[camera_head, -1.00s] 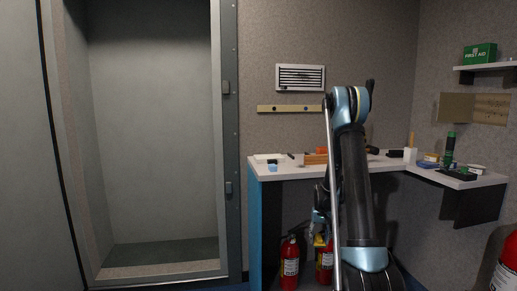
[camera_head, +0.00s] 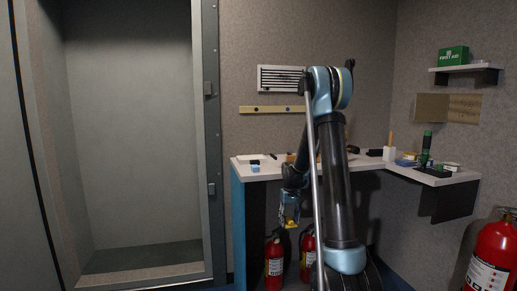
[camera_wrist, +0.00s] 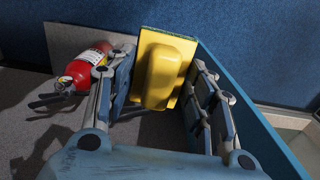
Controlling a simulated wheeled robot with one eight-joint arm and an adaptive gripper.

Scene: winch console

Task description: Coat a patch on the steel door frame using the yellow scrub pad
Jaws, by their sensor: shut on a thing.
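The yellow scrub pad (camera_wrist: 162,72) is between the fingers of my gripper (camera_wrist: 160,88) in the wrist view. It has a raised yellow grip block and a thin green edge along its side. My gripper is shut on it. In the head view my gripper (camera_head: 289,212) hangs low in front of the counter, with a bit of yellow (camera_head: 291,224) showing at its end. The steel door frame (camera_head: 211,150) stands upright to the left of the counter, apart from my gripper. Its dark post carries two small hinge-like blocks.
A white counter (camera_head: 250,175) with a blue end panel (camera_head: 238,215) holds several small items. Red fire extinguishers stand below it (camera_head: 274,265) and at the right (camera_head: 492,258). The open doorway is clear.

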